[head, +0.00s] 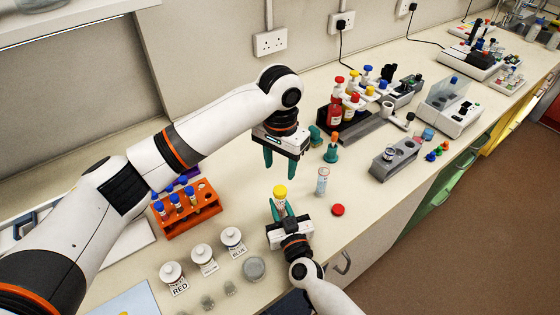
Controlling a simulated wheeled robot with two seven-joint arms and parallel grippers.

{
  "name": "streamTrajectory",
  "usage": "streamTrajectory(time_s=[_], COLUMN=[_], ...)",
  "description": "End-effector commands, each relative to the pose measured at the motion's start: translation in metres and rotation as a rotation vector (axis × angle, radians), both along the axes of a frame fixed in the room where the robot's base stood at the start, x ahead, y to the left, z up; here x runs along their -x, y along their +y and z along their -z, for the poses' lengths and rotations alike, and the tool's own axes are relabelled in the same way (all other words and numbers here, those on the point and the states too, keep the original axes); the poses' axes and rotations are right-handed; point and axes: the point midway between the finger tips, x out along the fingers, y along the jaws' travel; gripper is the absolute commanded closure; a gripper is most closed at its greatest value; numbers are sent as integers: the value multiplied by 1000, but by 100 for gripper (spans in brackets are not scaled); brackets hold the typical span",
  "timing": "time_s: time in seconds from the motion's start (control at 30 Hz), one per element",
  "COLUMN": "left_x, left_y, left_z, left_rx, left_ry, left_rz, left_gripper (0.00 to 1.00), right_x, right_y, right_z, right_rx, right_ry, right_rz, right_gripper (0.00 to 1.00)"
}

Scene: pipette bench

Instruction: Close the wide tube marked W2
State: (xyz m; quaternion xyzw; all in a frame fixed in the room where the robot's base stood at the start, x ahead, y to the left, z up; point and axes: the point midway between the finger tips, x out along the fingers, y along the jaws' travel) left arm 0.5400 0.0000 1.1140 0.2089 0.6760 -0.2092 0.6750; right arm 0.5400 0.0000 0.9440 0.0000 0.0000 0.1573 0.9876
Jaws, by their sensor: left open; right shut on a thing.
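My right gripper (280,209) is shut on a tube with a yellow cap (280,191), held upright near the front of the bench. My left gripper (280,163) is open and empty, pointing down above and behind the yellow cap, apart from it. A wide clear tube (322,183) with a pale label stands upright on the bench to the right, seemingly without a cap. A red cap (337,210) lies on the bench in front of it, to the right. The markings on both tubes are too small to read, so I cannot tell which is W2.
An orange rack (187,212) with blue-capped tubes stands left. Jars labelled RED (172,273) and BLUE (232,238) stand front left. A grey rack (396,158) stands right, and a dark stand with colored bottles (335,107) behind. Bench around the red cap is clear.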

Motion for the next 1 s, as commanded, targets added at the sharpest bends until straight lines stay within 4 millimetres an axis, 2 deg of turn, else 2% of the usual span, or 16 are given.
streamTrajectory(time_s=[0.13, 0.5, 1.0], left_x=[0, 0, 0], left_y=[0, 0, 0], left_z=[-2, 2, 69], left_rx=[1, -1, 0], left_ry=[1, 1, 0], left_rz=[-51, -52, -51], left_gripper=[52, 52, 52], right_x=[0, 0, 0], right_y=[0, 0, 0], right_z=[0, 0, 0], right_rx=[0, 0, 0], right_ry=[0, 0, 0], right_rz=[0, 0, 0], right_gripper=[100, 100, 100])
